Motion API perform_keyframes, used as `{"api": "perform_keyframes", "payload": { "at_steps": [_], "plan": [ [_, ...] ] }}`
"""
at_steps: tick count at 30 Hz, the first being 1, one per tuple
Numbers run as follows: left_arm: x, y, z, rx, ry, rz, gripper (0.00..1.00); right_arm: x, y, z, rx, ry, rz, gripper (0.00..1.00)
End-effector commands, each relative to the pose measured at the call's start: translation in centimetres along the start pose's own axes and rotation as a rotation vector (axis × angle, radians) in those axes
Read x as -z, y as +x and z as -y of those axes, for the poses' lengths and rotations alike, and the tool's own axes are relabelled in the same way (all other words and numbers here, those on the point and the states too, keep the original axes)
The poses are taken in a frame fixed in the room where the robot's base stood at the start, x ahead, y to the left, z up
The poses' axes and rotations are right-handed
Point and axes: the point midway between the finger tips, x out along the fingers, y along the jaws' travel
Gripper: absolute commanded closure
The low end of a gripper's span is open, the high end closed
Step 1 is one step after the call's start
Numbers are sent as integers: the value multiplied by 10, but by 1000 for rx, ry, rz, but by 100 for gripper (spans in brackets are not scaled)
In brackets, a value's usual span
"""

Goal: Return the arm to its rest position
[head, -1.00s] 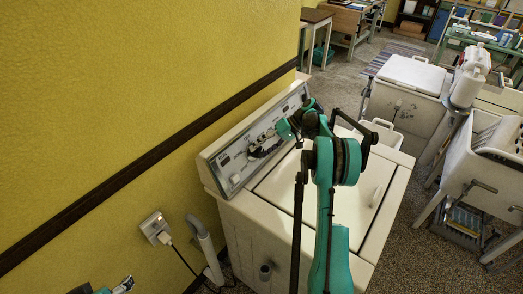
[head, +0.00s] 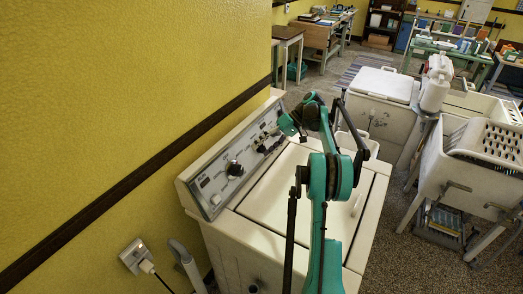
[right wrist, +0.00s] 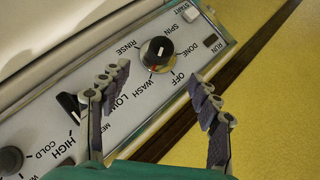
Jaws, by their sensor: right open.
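My right gripper (head: 268,143) is over the control panel (head: 207,207) of a cream washer, near the panel's middle and far part. In the right wrist view its two fingers (right wrist: 155,84) are spread apart with nothing between them. A black dial (right wrist: 157,53) with a white mark lies beyond the fingertips, among the words OFF, WASH, RINSE, SPIN and DONE. The dial also shows uncovered in the head view (head: 235,168). My teal right arm crosses above the washer lid (head: 275,203). My left gripper is out of view.
A yellow wall (head: 120,110) with a dark rail stands close on the left. A wall socket (head: 135,256) with a plug and a grey hose (head: 188,265) are at the lower left.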

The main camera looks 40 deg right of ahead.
Motion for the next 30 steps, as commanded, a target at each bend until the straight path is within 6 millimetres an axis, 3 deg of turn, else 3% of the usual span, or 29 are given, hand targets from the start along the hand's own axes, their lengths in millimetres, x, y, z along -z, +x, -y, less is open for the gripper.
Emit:
{"api": "perform_keyframes", "payload": {
  "at_steps": [9, 13, 20, 26, 30],
  "plan": [
    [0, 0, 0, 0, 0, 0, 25, 0, 0, 1, 0, 0, 0, 37],
    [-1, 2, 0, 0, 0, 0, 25, 1, 7, 15, -23, 4, 5, 37],
    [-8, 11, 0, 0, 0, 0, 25, -15, 46, 89, -187, 24, 12, 37],
    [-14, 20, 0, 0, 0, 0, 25, -61, 84, 150, -361, 11, -14, 37],
    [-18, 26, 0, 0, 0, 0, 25, -106, 109, 180, -471, -22, -50, 37]
  ]
}}
